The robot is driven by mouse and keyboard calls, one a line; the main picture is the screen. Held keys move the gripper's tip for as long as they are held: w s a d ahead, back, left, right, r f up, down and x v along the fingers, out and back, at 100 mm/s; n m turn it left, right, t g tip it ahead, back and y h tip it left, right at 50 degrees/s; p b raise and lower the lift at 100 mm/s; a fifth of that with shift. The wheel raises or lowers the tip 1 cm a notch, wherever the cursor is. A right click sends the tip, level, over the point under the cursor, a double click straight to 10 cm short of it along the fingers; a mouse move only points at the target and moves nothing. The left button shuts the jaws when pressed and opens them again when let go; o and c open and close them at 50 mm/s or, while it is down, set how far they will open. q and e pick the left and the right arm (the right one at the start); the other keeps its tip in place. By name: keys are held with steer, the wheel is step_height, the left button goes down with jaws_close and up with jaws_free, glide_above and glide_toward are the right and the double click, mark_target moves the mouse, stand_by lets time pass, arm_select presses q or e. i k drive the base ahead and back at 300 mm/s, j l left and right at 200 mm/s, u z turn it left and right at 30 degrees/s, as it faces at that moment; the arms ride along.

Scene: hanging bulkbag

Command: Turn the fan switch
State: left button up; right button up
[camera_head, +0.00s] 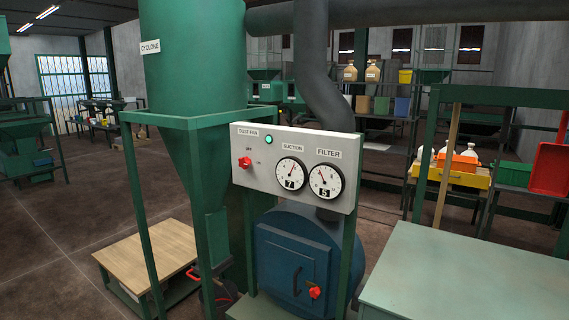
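The fan switch is a red knob (245,162) at the left of a white control panel (262,192), below the label "DUST FAN". Small "OFF" and "ON" marks stand near the knob. A green lamp (269,139) on the panel looks lit. Two round dials, suction (291,174) and filter (325,182), sit to the right of the knob, showing numbers 7 and 5. The knob's exact pointing direction is too small to tell. Neither of my grippers shows in the head view.
A green cyclone (193,60) on a green frame stands behind and left of the panel. A blue drum (290,255) with a red knob sits below. A wooden-topped low table (150,250) is at left, a grey-green table (470,275) at right. Open floor lies at left.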

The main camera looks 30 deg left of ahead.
mark_target(244, 162)
steer(key=u, duration=1.3)
